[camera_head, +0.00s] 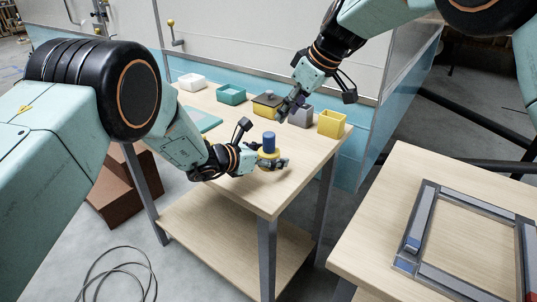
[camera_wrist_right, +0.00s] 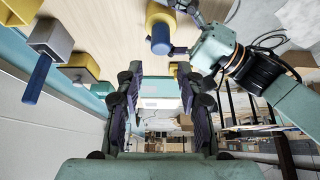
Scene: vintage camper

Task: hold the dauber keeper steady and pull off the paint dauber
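The paint dauber, a blue cylinder (camera_head: 268,142), stands upright in the dauber keeper, a yellow round base (camera_head: 267,154), on the wooden table. In the right wrist view the blue dauber (camera_wrist_right: 161,40) and yellow keeper (camera_wrist_right: 158,13) show at the top. My left gripper (camera_head: 271,163) is low at the table, its fingers on either side of the yellow keeper and seemingly shut on it. The exact contact is partly hidden. My right gripper (camera_head: 289,106) is above the table behind the dauber, apart from it. Its fingers (camera_wrist_right: 160,105) are spread and empty.
Along the table's back edge stand a white tray (camera_head: 192,82), a teal tray (camera_head: 231,95), a yellow box with a dark top (camera_head: 265,108), a grey block (camera_head: 300,116) and a yellow box (camera_head: 331,124). A blue rod (camera_wrist_right: 38,79) juts from the grey block. Front tabletop is clear.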

